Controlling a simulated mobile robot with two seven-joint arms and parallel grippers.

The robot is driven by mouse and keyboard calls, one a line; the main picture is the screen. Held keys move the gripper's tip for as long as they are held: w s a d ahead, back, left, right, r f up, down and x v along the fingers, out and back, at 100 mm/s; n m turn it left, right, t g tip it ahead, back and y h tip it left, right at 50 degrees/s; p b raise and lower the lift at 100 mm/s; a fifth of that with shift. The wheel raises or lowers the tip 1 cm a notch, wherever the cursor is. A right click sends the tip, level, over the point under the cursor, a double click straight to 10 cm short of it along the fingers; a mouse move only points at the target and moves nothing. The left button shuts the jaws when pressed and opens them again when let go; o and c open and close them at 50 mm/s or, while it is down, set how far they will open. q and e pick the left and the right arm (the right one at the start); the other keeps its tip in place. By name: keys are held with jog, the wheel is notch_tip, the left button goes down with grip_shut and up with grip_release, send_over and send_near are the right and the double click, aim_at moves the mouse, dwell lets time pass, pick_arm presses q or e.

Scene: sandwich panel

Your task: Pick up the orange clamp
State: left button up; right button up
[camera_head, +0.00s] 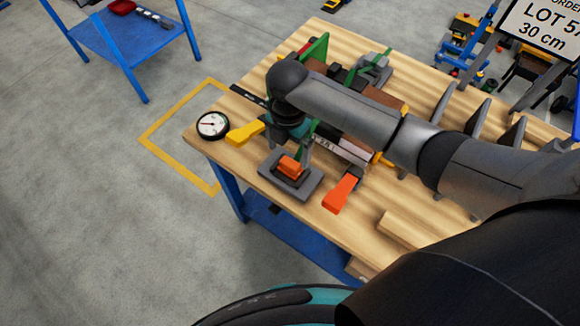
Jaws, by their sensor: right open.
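An orange piece (290,166) sits in a grey block (274,181) near the left front part of the wooden table. A second orange piece, handle-shaped (341,194), lies to its right by the table's front edge. I cannot tell for sure which is the orange clamp. My right gripper (294,152) points down just above the grey block, close over the first orange piece. It is open; its fingers are partly hidden by my wrist, and I cannot tell whether they touch the piece. My left gripper is out of view.
A yellow handle (244,133) and a round dial gauge (212,124) lie at the table's left end. The panel setup behind is partly covered by my right arm. Upright grey fins (477,125) stand at right. A wooden strip (405,229) lies in front.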

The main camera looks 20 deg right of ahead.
jog(key=shift+s+d+f, duration=0.15)
jog(key=shift+f, duration=2.6)
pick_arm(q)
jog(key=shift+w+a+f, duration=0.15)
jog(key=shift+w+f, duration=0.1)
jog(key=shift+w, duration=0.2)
pick_arm(e)
jog(key=shift+c, duration=0.2)
jog(key=c, duration=1.3)
jog(key=shift+r, duration=0.15)
notch_tip(320, 180, up, 19)
jog(key=p, duration=0.2)
notch_tip(320, 180, up, 6)
jog(key=p, duration=0.7)
send_over(290, 163)
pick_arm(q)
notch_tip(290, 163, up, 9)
